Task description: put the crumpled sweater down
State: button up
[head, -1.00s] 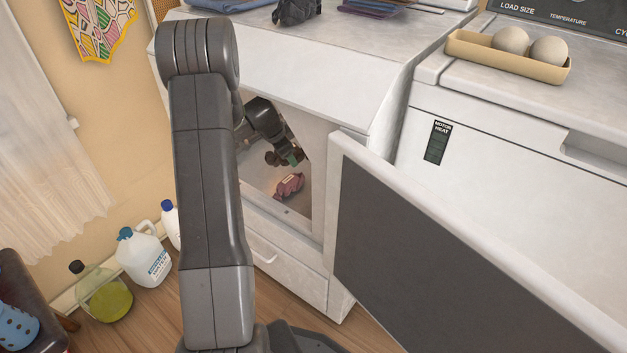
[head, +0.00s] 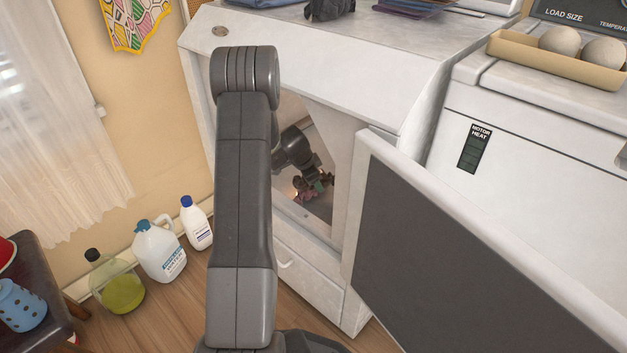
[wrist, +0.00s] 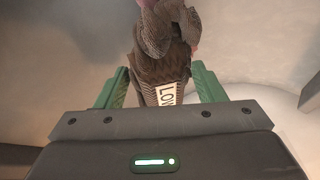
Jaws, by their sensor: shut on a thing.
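The crumpled sweater (wrist: 164,66) is a dark grey-brown ribbed bundle with a white label in the wrist view. My gripper (wrist: 160,72) has green fingers on both sides of it and is shut on it. In the head view my gripper (head: 317,184) is inside the open white cabinet (head: 350,75), low over its floor. The sweater is small and partly hidden there. I cannot tell whether it touches the floor. A mauve-red crumpled item (head: 300,192) lies close by, largely covered by the gripper. Pinkish bits also show behind the sweater in the wrist view.
The open cabinet door (head: 450,250) stands at the right of the opening. My arm hides the opening's left part. Bottles, including a white jug (head: 160,250), stand on the floor at left. A tray (head: 560,62) with two round balls sits on the machine at right.

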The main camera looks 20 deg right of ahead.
jog(key=shift+f+b, duration=0.55)
jog(key=shift+b, duration=0.55)
jog(key=o, duration=1.2)
jog(key=shift+o, duration=0.2)
jog(key=shift+r, duration=0.15)
jog(key=r+p, duration=0.1)
jog(key=p, duration=0.1)
jog(key=shift+r+p, duration=0.25)
jog(key=shift+p, duration=0.1)
jog(key=p+v, duration=0.2)
jog(key=v, duration=0.9)
jog(key=shift+a+r, duration=0.2)
jog(key=shift+r, duration=0.05)
jog(key=shift+s+f, duration=0.1)
jog(key=shift+f, duration=0.05)
